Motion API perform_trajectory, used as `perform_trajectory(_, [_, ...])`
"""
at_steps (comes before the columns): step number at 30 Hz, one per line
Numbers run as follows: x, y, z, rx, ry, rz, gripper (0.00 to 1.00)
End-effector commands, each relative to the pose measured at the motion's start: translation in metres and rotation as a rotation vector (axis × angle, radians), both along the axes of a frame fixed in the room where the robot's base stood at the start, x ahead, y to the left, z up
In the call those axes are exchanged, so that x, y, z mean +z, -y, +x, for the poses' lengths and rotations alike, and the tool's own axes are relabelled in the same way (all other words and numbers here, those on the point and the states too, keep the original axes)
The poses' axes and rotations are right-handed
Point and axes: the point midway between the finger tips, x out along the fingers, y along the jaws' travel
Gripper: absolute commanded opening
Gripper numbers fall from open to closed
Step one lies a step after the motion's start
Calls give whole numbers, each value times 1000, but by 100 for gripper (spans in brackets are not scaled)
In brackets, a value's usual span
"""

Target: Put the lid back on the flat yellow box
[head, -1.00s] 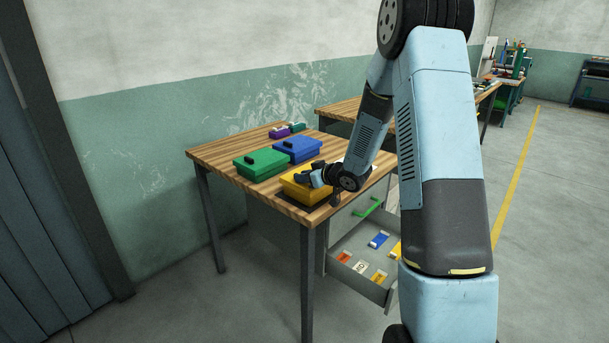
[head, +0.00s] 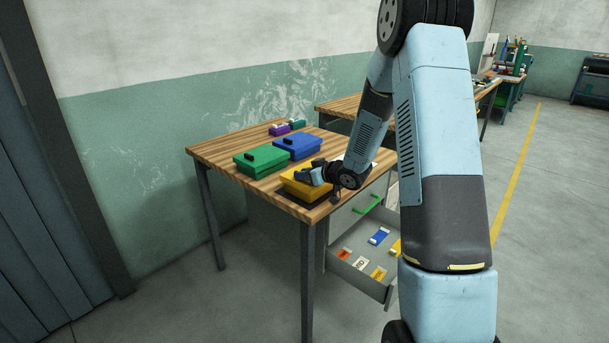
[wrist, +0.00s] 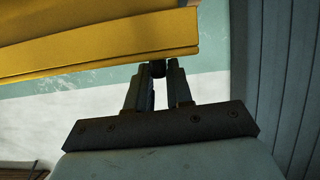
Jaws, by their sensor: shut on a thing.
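The flat yellow box (head: 303,190) stands near the front corner of the wooden table, on a dark mat. My gripper (head: 316,174) is over its top. In the wrist view my gripper (wrist: 158,72) is shut on the small dark handle of the yellow lid (wrist: 100,42). The lid's rim fills the top of that view. In the head view the lid is over the box, partly hidden by my gripper; I cannot tell whether it sits flush or is a little above.
A green box (head: 262,160) and a blue box (head: 298,146) with dark handles stand behind on the table (head: 225,150). Small purple (head: 280,129) and green items lie at the far edge. An open drawer (head: 350,272) with several coloured cards juts out at the right.

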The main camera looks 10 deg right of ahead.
Motion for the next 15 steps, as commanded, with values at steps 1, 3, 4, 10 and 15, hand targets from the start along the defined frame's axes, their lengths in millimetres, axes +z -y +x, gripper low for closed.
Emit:
perform_trajectory(1, [-1,0,0,0,0,0,0])
perform_trajectory(3, [0,0,0,0,0,0,0])
perform_trajectory(4, [0,0,0,0,0,0,0])
perform_trajectory(10, [0,-1,0,1,0,0,0])
perform_trajectory(15, [0,-1,0,1,0,0,32])
